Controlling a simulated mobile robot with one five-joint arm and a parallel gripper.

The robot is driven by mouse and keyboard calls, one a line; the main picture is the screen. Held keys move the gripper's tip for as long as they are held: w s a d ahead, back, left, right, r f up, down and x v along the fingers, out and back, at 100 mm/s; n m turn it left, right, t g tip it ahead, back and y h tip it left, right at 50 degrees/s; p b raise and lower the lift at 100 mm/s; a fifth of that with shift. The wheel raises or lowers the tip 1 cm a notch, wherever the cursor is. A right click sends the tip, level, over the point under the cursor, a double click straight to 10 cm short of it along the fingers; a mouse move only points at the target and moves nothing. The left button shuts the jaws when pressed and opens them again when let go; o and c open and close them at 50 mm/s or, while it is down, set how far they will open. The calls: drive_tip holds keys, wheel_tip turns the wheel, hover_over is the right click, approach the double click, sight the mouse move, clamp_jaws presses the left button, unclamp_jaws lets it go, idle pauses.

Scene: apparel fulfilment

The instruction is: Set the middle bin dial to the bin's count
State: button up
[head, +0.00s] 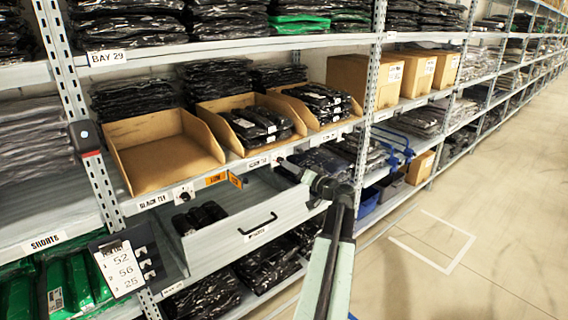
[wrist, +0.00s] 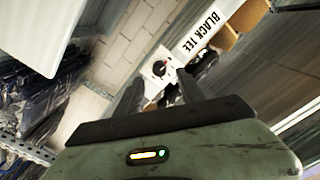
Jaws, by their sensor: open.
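The middle bin (head: 232,145) is an open cardboard bin on the shelf, holding several black bagged garments. Its label (head: 258,162) is on the shelf edge below it. My gripper (head: 289,166) reaches the shelf edge just right of that label and covers the dial area there. In the wrist view my gripper (wrist: 157,88) is open and empty. Beyond and between its fingers is a white plate with a dark dial (wrist: 160,68) bearing a small red mark, beside a BLACK TEE label (wrist: 207,30). The dial's numbers are too small to read.
An empty left bin (head: 165,150) has another dial (head: 183,195) below it. The right bin (head: 318,110) holds black bags. A drawer (head: 240,225) with black bags stands open below. A clipboard (head: 120,268) lists 52, 56, 25. Orange tags (head: 216,179) hang between. The right aisle is clear.

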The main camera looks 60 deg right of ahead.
sight(281, 160)
drive_tip(key=x, duration=0.5)
drive_tip(key=shift+d, duration=0.1)
clamp_jaws()
